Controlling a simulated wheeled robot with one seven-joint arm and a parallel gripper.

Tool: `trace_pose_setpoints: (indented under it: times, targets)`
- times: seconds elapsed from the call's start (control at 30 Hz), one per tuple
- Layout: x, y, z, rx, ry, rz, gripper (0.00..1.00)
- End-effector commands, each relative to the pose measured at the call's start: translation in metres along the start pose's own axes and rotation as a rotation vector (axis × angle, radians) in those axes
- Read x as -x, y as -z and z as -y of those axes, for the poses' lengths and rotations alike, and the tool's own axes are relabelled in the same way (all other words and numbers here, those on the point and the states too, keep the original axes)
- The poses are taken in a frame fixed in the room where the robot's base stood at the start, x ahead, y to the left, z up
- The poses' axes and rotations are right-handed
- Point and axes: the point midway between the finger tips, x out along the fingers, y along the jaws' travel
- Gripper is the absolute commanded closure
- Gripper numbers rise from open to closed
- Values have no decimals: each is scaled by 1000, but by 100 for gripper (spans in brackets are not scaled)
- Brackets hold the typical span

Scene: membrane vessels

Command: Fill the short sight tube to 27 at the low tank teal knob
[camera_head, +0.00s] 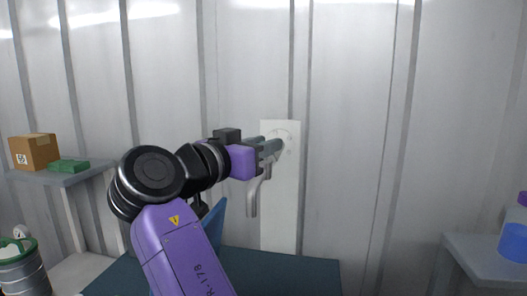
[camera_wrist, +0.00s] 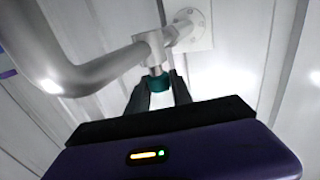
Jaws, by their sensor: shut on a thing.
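The teal knob (camera_wrist: 157,83) sits on the underside of a grey metal tap pipe (camera_wrist: 105,68) in the wrist view. My gripper (camera_wrist: 159,88) has its two dark fingers shut on the knob, one on each side. In the head view my gripper (camera_head: 272,149) is at the tap by the wall, and its fingers hide the knob there. The bent spout (camera_head: 252,196) hangs down just below and left of the fingers. I cannot make out a short sight tube or its scale in either view.
A tall white panel (camera_head: 279,215) on the corrugated wall backs the tap. A dark teal surface (camera_head: 290,272) lies below. A shelf (camera_head: 62,179) at left bears a cardboard box (camera_head: 34,152) and a green block (camera_head: 68,166). A blue container (camera_head: 514,243) stands on a grey table (camera_head: 476,268) at right.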

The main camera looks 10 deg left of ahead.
Motion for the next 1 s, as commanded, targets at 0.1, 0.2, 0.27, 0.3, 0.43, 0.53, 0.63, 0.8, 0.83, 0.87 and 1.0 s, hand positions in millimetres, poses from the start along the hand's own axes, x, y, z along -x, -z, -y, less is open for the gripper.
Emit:
trace_pose_setpoints:
  times: [0.1,0.2,0.27,0.3,0.43,0.53,0.63,0.8,0.83,0.87,1.0]
  targets:
    - [0,-1,1,3,-71,1,100]
    - [0,-1,1,3,-117,2,100]
    - [0,0,1,2,-140,1,100]
    - [0,0,1,2,-152,1,100]
    - [0,0,0,1,-183,1,100]
    - [0,0,0,1,-195,2,100]
    - [0,-1,0,1,-200,2,100]
    - [0,-1,0,2,-201,2,100]
    - [0,-1,0,1,-201,2,100]
    - [0,-1,0,2,-201,2,100]
    - [-1,-1,0,2,-201,2,67]
